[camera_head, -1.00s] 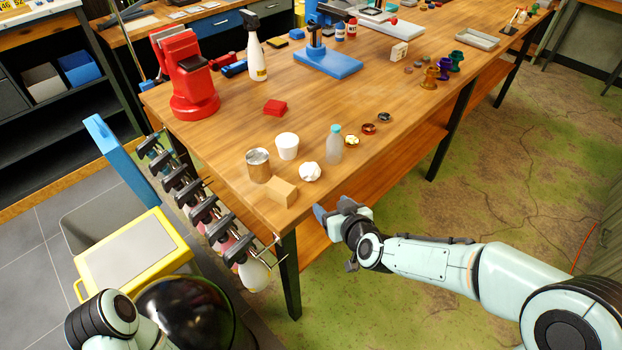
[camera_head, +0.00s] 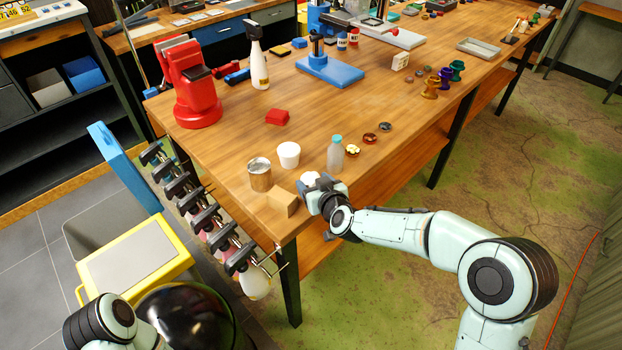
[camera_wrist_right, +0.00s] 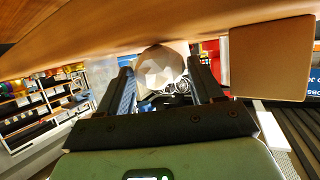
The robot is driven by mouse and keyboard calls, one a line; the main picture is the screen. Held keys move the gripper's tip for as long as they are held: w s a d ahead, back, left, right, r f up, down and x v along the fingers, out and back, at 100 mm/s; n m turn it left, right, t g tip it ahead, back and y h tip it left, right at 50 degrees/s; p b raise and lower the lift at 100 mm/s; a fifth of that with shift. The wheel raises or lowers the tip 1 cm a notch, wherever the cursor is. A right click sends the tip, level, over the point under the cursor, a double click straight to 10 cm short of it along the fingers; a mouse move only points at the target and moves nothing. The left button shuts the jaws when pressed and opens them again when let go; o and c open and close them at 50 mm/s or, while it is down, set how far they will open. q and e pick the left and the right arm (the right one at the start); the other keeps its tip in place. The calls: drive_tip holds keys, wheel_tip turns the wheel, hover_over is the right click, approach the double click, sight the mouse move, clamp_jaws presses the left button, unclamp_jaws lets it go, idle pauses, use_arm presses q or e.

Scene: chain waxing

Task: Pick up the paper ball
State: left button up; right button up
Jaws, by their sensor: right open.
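The white crumpled paper ball (camera_head: 309,178) rests on the wooden table near its front corner. My right gripper (camera_head: 318,187) is at the table edge close to the ball and hides part of it. In the right wrist view the paper ball (camera_wrist_right: 161,66) shows between the two dark, spread fingers of my right gripper (camera_wrist_right: 163,85), toward their tips. I cannot tell whether the fingers touch it. My left arm shows only partly at the bottom left, and its gripper is out of view.
A cardboard box (camera_head: 283,200) stands just left of the right gripper, also in the right wrist view (camera_wrist_right: 270,58). A metal can (camera_head: 260,175), a white cup (camera_head: 289,154) and a bottle (camera_head: 335,153) stand close by.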

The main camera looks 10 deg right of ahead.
drive_tip(key=x, duration=0.2)
drive_tip(key=shift+w+f, duration=0.15)
drive_tip(key=shift+w, duration=0.25)
drive_tip(key=shift+s, duration=0.1)
drive_tip(key=c, duration=0.7)
drive_tip(key=shift+r, duration=0.2)
